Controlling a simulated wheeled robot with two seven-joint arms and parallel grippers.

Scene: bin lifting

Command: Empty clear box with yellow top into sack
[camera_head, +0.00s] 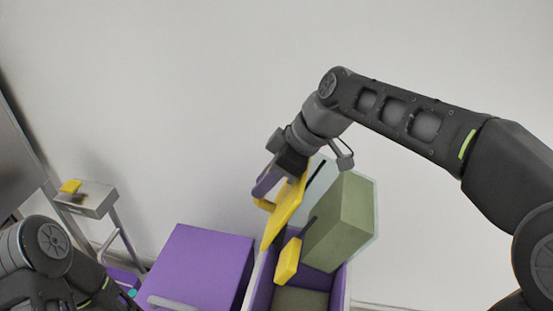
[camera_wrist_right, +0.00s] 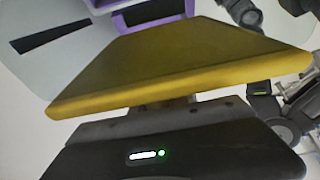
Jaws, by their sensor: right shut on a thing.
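The clear box (camera_head: 370,200) with its yellow top (camera_head: 284,214) is tipped steeply on its side above an open purple container, which seems to be the sack (camera_head: 342,290). My right gripper (camera_head: 278,178) is shut on the box at its yellow-top side. The yellow top (camera_wrist_right: 180,70) fills the middle of the right wrist view. A large green block (camera_head: 345,215) shows through the clear wall. A yellow block (camera_head: 288,262) is at the container's mouth, beside a dark strip. A greenish piece (camera_head: 300,300) lies inside the container. My left gripper is not visible; only its arm shows, lower left.
A purple box (camera_head: 200,265) with a grey handle stands left of the open container. A small grey stand (camera_head: 90,200) with a yellow item (camera_head: 70,186) on it is at the far left. A bare wall is behind. The upper left space is clear.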

